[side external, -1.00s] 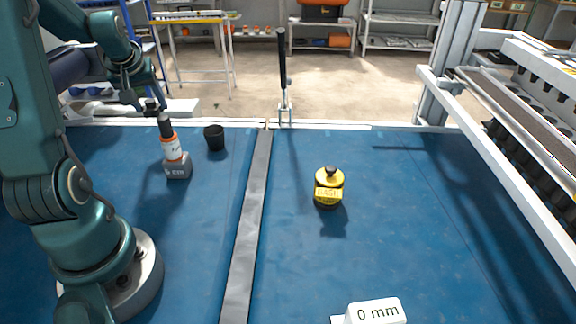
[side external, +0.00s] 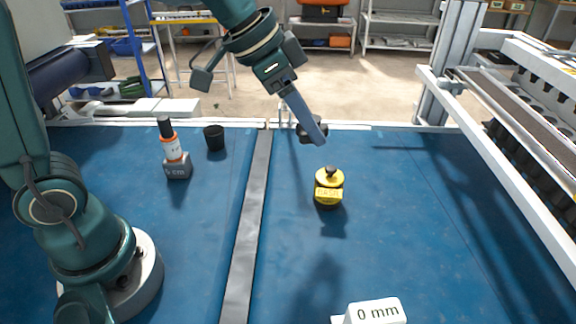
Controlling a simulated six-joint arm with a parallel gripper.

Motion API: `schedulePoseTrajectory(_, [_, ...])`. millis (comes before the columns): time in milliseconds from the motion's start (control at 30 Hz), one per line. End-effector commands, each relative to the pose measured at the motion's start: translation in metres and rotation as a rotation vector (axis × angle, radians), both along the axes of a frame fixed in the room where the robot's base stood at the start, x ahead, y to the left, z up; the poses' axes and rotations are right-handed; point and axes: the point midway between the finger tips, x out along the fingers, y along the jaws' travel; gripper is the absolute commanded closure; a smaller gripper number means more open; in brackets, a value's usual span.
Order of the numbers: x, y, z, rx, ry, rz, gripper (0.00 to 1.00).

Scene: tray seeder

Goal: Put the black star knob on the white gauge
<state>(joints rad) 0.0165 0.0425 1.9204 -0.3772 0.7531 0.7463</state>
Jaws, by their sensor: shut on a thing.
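The black star knob (side external: 304,134) is a dark shape at my gripper's fingertips (side external: 318,137), partly hidden by the finger nearest the camera. My gripper is shut on it and holds it in the air, tilted down to the right. It appears above the far part of the blue table, up and slightly left of the yellow weight. The white gauge (side external: 374,313), marked "0 mm", stands at the bottom edge of the view, well below the gripper in the picture. Its lower part is cut off by the frame.
A yellow weight (side external: 329,188) with a dark top knob stands between gripper and gauge in the picture. An orange-labelled bottle on a grey block (side external: 178,168) and a black cup (side external: 214,138) are at left. A metal strip (side external: 247,230) crosses the blue table; its right middle is clear.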

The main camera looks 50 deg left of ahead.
Motion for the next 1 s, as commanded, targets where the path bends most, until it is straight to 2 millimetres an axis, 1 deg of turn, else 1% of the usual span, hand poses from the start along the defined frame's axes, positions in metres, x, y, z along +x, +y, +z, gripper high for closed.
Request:
schedulePoseTrajectory(33, [-0.007, -0.022, 0.005, 0.0, -0.002, -0.072, 0.97])
schedulePoseTrajectory(100, [-0.017, -0.045, 0.009, 0.001, -0.003, -0.143, 0.97])
schedulePoseTrajectory(200, [-0.029, -0.071, 0.015, 0.0, -0.003, -0.221, 0.97])
schedulePoseTrajectory(300, [-0.04, -0.088, 0.017, 0.0, -0.001, -0.281, 0.97])
schedulePoseTrajectory(467, [-0.051, -0.103, 0.017, 0.001, 0.001, -0.33, 0.97])
schedulePoseTrajectory(567, [-0.057, -0.115, 0.01, 0.001, 0.003, -0.34, 0.97])
schedulePoseTrajectory(900, [-0.085, -0.18, -0.034, 0.004, 0.004, -0.342, 0.97])
schedulePoseTrajectory(1000, [-0.091, -0.195, -0.044, 0.003, 0.002, -0.34, 0.97])
